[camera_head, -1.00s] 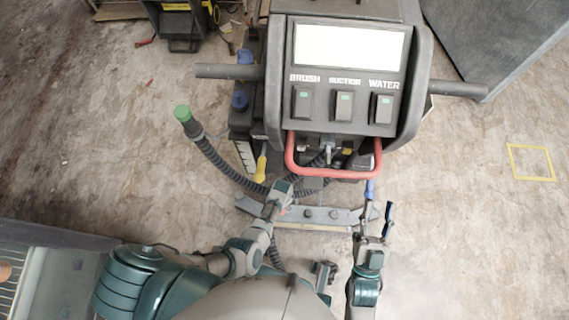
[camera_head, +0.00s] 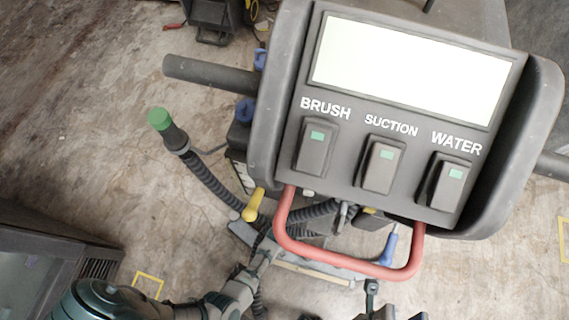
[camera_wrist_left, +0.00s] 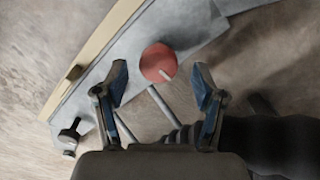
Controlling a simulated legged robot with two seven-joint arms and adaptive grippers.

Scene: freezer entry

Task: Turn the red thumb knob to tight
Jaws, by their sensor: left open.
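The red thumb knob (camera_wrist_left: 158,63) shows in the left wrist view as a round red disc with a short pale mark toward its lower right edge. It sits at a grey metal bar (camera_wrist_left: 185,30). My left gripper (camera_wrist_left: 160,80) is open, with one blue-padded finger on each side of the knob in the picture; I see no clear contact. In the head view my left gripper (camera_head: 266,243) is low beneath the machine's handle, and the knob cannot be made out there. My right gripper (camera_head: 385,308) is mostly cut off at the bottom edge.
The machine's console (camera_head: 380,150) with BRUSH, SUCTION and WATER switches fills the upper right. A red loop handle (camera_head: 345,262) hangs below it. A black hose (camera_head: 210,178) with a green end, a yellow lever (camera_head: 253,205) and a blue lever (camera_head: 389,246) are close by.

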